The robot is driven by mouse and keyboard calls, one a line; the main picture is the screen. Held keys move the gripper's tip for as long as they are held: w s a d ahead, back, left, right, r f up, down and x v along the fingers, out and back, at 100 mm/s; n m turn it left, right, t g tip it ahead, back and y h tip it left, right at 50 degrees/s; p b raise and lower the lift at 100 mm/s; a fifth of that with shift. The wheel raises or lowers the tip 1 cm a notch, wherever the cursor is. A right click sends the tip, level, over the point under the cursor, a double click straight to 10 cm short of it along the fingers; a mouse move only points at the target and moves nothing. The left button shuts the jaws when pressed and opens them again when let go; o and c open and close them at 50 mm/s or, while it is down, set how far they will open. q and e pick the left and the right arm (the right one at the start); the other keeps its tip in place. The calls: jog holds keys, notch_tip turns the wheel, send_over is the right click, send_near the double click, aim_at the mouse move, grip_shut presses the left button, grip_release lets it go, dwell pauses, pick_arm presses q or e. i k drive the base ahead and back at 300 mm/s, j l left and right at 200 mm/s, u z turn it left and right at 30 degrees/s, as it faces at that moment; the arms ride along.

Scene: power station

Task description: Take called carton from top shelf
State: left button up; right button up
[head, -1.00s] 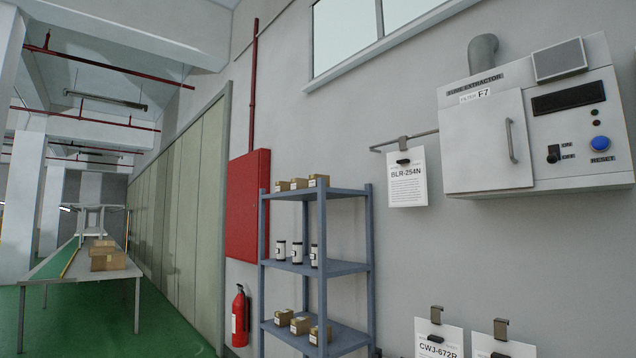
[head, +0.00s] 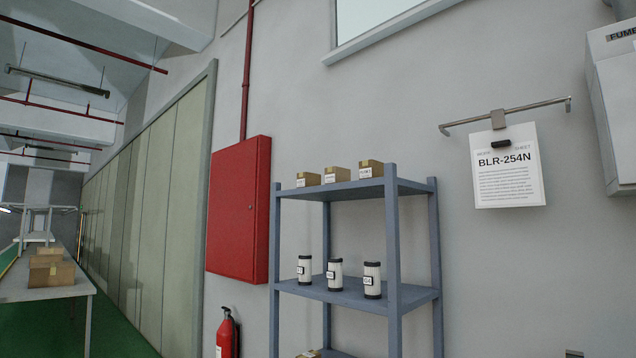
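Three small brown cartons stand on the top shelf of the blue-grey rack (head: 391,260) in the head view. They are a left carton (head: 307,179), a middle carton (head: 336,174) and a right carton (head: 370,169). Each has a white label on its front, too small to read. A white sheet headed BLR-254N (head: 506,172) hangs by a clip from a wall rail to the right of the rack. Neither of my grippers is in view.
Several white canisters (head: 335,273) with dark lids stand on the middle shelf. A red wall cabinet (head: 238,210) and a fire extinguisher (head: 228,335) are left of the rack. A table (head: 45,290) with boxes stands far left. The fume extractor (head: 615,110) juts from the wall at right.

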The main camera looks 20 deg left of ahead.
aim_at(368, 168)
jog(key=i+j, duration=0.2)
jog(key=j, duration=0.25)
jog(key=i+j+u, duration=0.1)
jog(key=j, duration=0.35)
jog(key=i+j, duration=0.25)
jog(key=j, duration=0.15)
jog(key=i+j, duration=0.2)
jog(key=j, duration=0.25)
jog(key=i+j+u, duration=0.1)
jog(key=j, duration=0.3)
jog(key=i, duration=0.1)
